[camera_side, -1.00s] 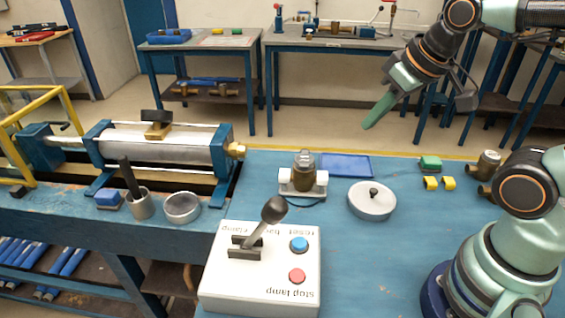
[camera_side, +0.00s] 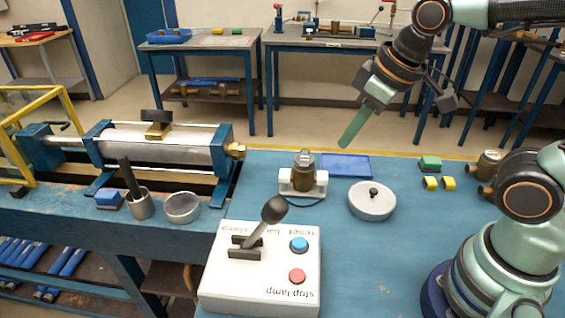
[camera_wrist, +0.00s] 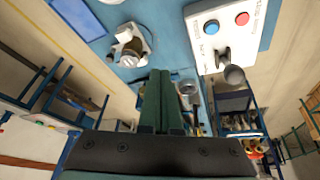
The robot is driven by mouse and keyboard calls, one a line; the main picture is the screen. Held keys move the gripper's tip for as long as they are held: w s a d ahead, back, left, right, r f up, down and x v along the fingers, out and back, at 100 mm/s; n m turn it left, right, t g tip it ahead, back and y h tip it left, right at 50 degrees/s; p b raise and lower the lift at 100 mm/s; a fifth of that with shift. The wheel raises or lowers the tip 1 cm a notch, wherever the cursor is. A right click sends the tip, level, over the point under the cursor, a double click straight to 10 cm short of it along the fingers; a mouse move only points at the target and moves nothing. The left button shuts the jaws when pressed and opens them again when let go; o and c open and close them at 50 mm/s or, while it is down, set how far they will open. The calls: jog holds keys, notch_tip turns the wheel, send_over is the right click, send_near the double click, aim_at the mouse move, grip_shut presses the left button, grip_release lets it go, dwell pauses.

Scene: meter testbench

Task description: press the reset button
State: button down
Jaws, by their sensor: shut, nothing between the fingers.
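The white control box (camera_side: 222,285) stands at the front of the blue bench. Its blue button (camera_side: 299,244) sits beside lettering that looks like "reset", and its red button (camera_side: 297,276) sits by "stop lamp". A black-knobbed lever (camera_side: 262,222) rises left of the buttons. My gripper (camera_side: 347,141) is shut and empty, its green fingers pointing down and left, high above the bench and well apart from the box. In the wrist view the shut fingers (camera_wrist: 160,77) are at the centre, with the blue button (camera_wrist: 212,27) up and to the right.
A meter in a white cradle (camera_side: 303,177), a blue tray (camera_side: 346,164) and a round grey lid (camera_side: 371,203) lie behind the box. Yellow blocks (camera_side: 431,183) and a green block (camera_side: 430,164) are at right. A large cylinder rig (camera_side: 160,150) stands at left.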

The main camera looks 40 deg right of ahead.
jog(key=s+a+f+n+g, duration=0.1)
jog(key=s+a+f+n, duration=0.1)
jog(key=a+n, duration=0.3)
jog(key=a, duration=0.4)
jog(key=shift+g, duration=0.4)
jog(key=shift+f, duration=0.1)
send_near(294, 240)
jog(key=shift+y, duration=0.3)
jog(key=x, duration=0.5)
jog(key=shift+w+d+f, duration=0.1)
jog(key=shift+w+d, duration=0.05)
jog(key=shift+w, duration=0.05)
jog(key=shift+f, duration=0.7)
